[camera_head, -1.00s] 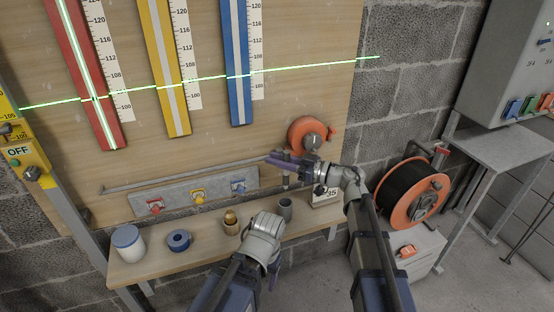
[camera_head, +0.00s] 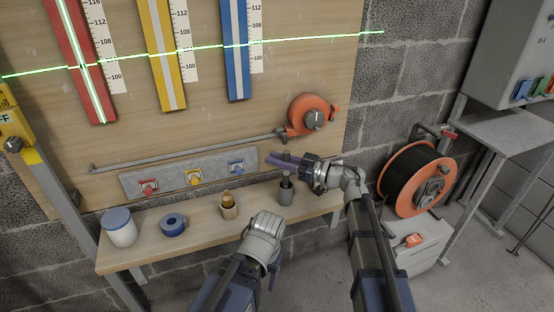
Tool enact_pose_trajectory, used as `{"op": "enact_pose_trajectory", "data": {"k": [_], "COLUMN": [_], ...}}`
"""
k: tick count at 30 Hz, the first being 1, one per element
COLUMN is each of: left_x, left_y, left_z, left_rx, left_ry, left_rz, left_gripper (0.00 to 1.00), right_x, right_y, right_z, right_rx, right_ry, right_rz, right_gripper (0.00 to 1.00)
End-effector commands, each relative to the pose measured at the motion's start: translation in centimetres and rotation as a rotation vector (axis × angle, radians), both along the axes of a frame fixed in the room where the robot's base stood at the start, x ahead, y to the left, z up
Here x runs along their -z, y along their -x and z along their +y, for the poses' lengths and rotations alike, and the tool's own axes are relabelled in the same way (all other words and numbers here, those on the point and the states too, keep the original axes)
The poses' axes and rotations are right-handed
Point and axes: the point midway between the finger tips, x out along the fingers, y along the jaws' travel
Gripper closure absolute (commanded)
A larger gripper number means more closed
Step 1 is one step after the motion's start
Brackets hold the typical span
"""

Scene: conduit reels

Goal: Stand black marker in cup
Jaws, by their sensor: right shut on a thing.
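The cup (camera_head: 286,196) is a small dark grey cylinder standing upright on the wooden shelf. My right gripper (camera_head: 281,160) is above it, with its purple fingers pointing left and shut on the black marker (camera_head: 286,177). The marker is dark, roughly upright, and shows below the fingers. Its lower end lines up with the cup's mouth; I cannot tell whether it is inside. My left gripper (camera_head: 272,277) hangs low in front of the shelf, mostly hidden behind its own wrist, so its jaws are unclear.
An orange reel (camera_head: 312,114) hangs above; a large cable reel (camera_head: 418,180) stands right.

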Motion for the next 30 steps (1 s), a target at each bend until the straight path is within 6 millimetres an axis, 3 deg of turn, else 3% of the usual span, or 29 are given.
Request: {"op": "enact_pose_trajectory", "data": {"k": [10,23,24,30], "left_x": [2.9,3.2,3.2,3.2], "left_y": [0.0,0.0,0.0,0.0], "left_z": [-0.1,-0.1,-0.1,-0.1], "left_rx": [0.004,0.005,0.005,0.005], "left_ry": [0.004,0.005,0.005,0.005], "left_rz": [0.0,0.0,0.0,0.0], "left_gripper": [0.33,0.33,0.33,0.33], "right_x": [2.9,3.2,3.2,3.2], "right_y": [0.0,0.0,0.0,0.0], "right_z": [0.0,0.0,0.0,0.0], "right_rx": [0.0,0.0,0.0,0.0], "right_ry": [0.0,0.0,0.0,0.0], "right_rz": [0.0,0.0,0.0,0.0], "right_gripper": [1.0,1.0,0.73,0.5]}}
